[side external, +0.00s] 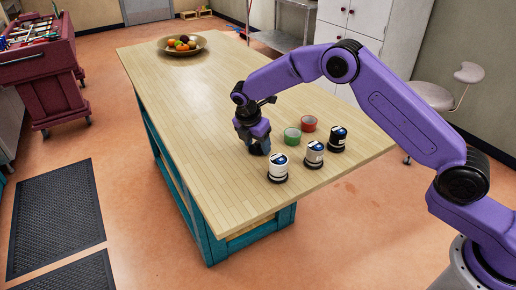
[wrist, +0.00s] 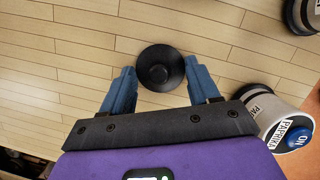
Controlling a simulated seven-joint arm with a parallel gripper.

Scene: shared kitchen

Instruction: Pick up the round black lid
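The round black lid (wrist: 160,68) lies on the light wooden tabletop in the wrist view, with a small knob at its centre. My gripper (wrist: 160,82) is open, with one blue finger on each side of the lid's near part. In the side view my gripper (side external: 257,149) points down close to the tabletop and hides the lid.
Paprika-labelled white container (wrist: 293,125) stands close right of my gripper. Containers (side external: 278,168), (side external: 314,154) and (side external: 337,139) stand in a row on the table (side external: 190,120). Green tape roll (side external: 292,136) and red roll (side external: 309,123) lie behind. Fruit bowl (side external: 181,51) is far back.

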